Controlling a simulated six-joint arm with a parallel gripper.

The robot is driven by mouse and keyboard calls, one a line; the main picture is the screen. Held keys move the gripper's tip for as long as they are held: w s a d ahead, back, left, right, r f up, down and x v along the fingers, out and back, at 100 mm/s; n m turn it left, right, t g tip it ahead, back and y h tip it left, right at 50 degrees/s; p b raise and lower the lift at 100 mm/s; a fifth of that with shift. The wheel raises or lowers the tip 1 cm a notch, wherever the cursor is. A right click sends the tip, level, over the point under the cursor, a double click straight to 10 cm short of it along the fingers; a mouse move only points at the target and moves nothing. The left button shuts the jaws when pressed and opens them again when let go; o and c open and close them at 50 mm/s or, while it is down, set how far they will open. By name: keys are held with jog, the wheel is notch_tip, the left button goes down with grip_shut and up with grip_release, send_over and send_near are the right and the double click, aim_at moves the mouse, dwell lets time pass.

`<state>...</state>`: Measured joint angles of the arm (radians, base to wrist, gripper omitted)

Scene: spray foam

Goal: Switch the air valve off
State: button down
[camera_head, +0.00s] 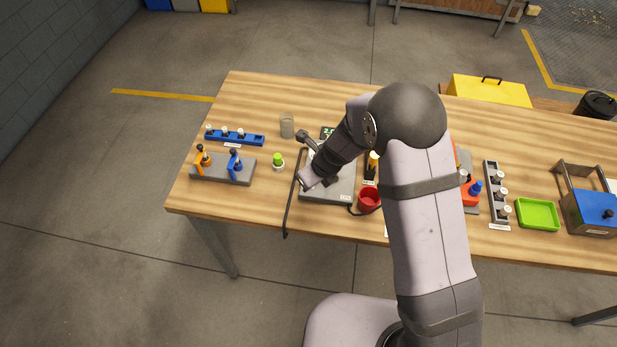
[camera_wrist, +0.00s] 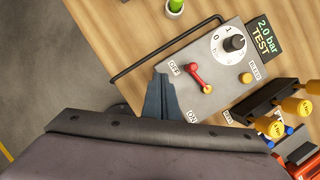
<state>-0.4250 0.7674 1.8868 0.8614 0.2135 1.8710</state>
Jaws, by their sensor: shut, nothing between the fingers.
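The grey valve panel (camera_wrist: 213,105) lies on the table, with a red lever (camera_wrist: 200,78) on it. The lever's red ball end is beside the OFF label (camera_wrist: 174,68); its other end is farther right. The ON label (camera_wrist: 192,116) is lower on the same edge. My gripper (camera_wrist: 161,92) is shut and empty at the panel's left edge, between the two labels and apart from the lever. In the head view my gripper (camera_head: 305,183) is at the left edge of the panel (camera_head: 330,190), and my arm hides the lever.
The panel also bears a black knob (camera_wrist: 233,44), a yellow bleed button (camera_wrist: 245,78) and a "2.0 bar TEST" display (camera_wrist: 263,37). A black hose (camera_head: 290,205) runs along its left. A red cup (camera_head: 369,201) and a green-capped bottle (camera_head: 278,160) stand close by.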

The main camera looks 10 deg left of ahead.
jog(key=r, duration=0.1)
jog(key=s+r, duration=0.1)
jog(key=r, duration=0.1)
jog(key=s+r+p, duration=0.1)
jog(key=r, duration=0.1)
jog(key=shift+r, duration=0.15)
dwell(0.4)
jog(key=s+d+f+n+g+h, duration=0.1)
jog(key=s+d+n+g, duration=0.25)
jog(key=s+n, duration=0.65)
jog(key=s+d+f+n+g+h, duration=0.15)
jog(key=s+d+n, duration=0.4)
jog(key=n, duration=0.95)
jog(key=s+d+r+n+h+b, duration=0.2)
jog(key=s+d+r+n+b, duration=0.15)
jog(key=s+d, duration=0.45)
jog(key=w+d+r+m+t+y+b, duration=0.1)
jog(key=w+d+m+t+b, duration=0.1)
jog(key=w+d+b, duration=0.2)
jog(key=d, duration=0.3)
jog(key=shift+w, duration=0.35)
